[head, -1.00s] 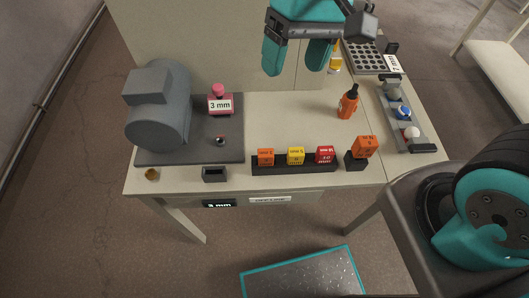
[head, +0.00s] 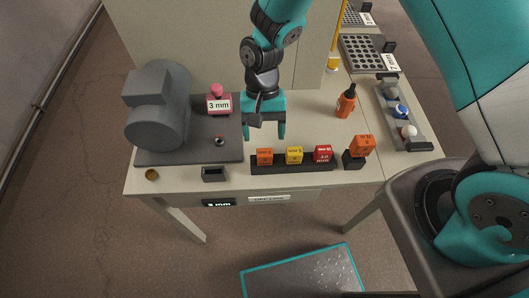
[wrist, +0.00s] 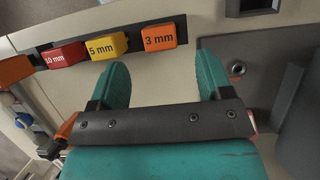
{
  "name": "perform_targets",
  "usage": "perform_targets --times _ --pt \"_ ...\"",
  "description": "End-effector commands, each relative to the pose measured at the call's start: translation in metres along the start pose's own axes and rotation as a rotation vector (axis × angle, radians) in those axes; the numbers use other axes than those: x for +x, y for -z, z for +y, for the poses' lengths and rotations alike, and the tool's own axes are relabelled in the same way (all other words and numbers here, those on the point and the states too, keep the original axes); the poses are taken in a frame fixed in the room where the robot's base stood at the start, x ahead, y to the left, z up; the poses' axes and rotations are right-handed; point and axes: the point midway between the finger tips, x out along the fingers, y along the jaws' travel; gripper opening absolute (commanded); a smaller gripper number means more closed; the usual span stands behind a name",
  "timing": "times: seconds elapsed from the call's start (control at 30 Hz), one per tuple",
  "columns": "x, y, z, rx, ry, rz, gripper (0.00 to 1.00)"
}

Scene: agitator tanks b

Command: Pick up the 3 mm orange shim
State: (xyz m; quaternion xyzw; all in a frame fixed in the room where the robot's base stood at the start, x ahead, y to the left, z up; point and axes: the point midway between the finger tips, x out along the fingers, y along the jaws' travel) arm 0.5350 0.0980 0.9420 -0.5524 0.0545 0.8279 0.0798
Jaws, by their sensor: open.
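The 3 mm orange shim (head: 264,157) is a small orange block in the left slot of a black rack (head: 310,168), beside a yellow and a red block. In the wrist view the orange shim (wrist: 160,37) reads "3 mm" and lies just beyond the fingertips, between their lines. My gripper (head: 264,132) points down over the table behind the rack, open and empty. In the wrist view its two teal fingers (wrist: 162,75) are wide apart, with nothing between them. The fingers look apart from the shim; their exact height is unclear.
The yellow 5 mm block (head: 294,155) and red 10 mm block (head: 323,154) share the rack. Another orange block (head: 361,145) sits on a black stand at right. A grey machine (head: 157,105), pink bottle (head: 218,102), orange bottle (head: 346,102) and black bin (head: 214,174) stand around.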

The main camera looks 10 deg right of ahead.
Motion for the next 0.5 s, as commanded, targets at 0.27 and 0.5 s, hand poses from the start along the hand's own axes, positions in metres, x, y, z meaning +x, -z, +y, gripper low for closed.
perform_targets --times 0.27,0.5 --pt "0.022 -0.001 0.0 -0.001 0.0 -0.001 0.72" --pt "0.055 -0.001 0.0 -0.002 -0.001 -0.002 0.72"
